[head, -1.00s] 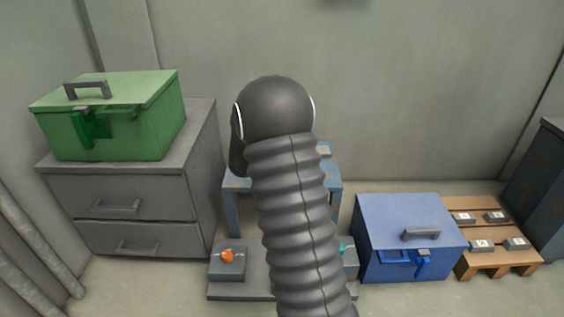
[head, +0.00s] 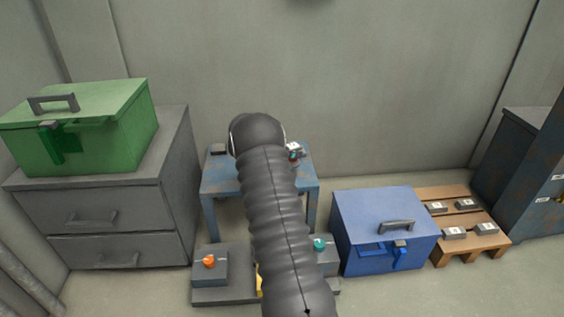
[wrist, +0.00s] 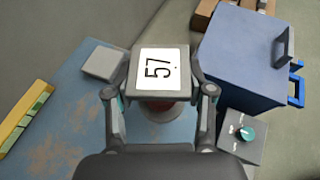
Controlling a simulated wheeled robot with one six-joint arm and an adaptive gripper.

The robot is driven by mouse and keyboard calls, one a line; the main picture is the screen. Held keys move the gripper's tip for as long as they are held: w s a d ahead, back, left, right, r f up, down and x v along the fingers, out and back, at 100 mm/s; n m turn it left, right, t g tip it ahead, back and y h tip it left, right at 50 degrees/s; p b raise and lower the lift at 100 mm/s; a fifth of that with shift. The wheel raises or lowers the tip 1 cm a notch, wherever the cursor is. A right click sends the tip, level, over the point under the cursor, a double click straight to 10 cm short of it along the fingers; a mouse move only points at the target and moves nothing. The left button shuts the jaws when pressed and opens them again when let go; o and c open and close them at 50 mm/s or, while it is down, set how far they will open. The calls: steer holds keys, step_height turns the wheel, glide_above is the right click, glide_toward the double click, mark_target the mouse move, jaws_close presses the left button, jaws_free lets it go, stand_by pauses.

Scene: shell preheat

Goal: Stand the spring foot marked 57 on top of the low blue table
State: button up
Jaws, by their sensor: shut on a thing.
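The spring foot marked 57 (wrist: 160,68) has a dark top with a white label and a red part below. My gripper (wrist: 160,95) is shut on it, one finger at each side. In the head view the foot (head: 293,148) shows just right of my arm, at the right back part of the low blue table (head: 222,184). The worn blue table top (wrist: 62,110) lies beneath it in the wrist view. The foot looks upright. I cannot tell whether its base touches the table. My arm hides the table's middle.
A small grey block (wrist: 102,62) lies close beside the foot; another (head: 219,150) is at the table's left back. A yellow-green bar (wrist: 25,120) is at the wrist view's left. A blue box (head: 385,225) and knob boxes (head: 209,266) stand nearby.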

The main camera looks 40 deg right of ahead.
steer(key=shift+w+a+f, duration=0.2)
steer(key=shift+w+f, duration=0.35)
steer(key=shift+f, duration=0.45)
steer(key=shift+w+a+f, duration=0.2)
steer(key=shift+w+f, duration=0.4)
steer(key=shift+f, duration=0.45)
steer(key=shift+w+a+f, duration=0.2)
steer(key=shift+w+f, duration=0.35)
steer(key=shift+f, duration=0.45)
steer(key=shift+f+b, duration=0.2)
steer(key=shift+b, duration=0.15)
steer(key=o, duration=1.5)
steer(key=shift+c, duration=0.2)
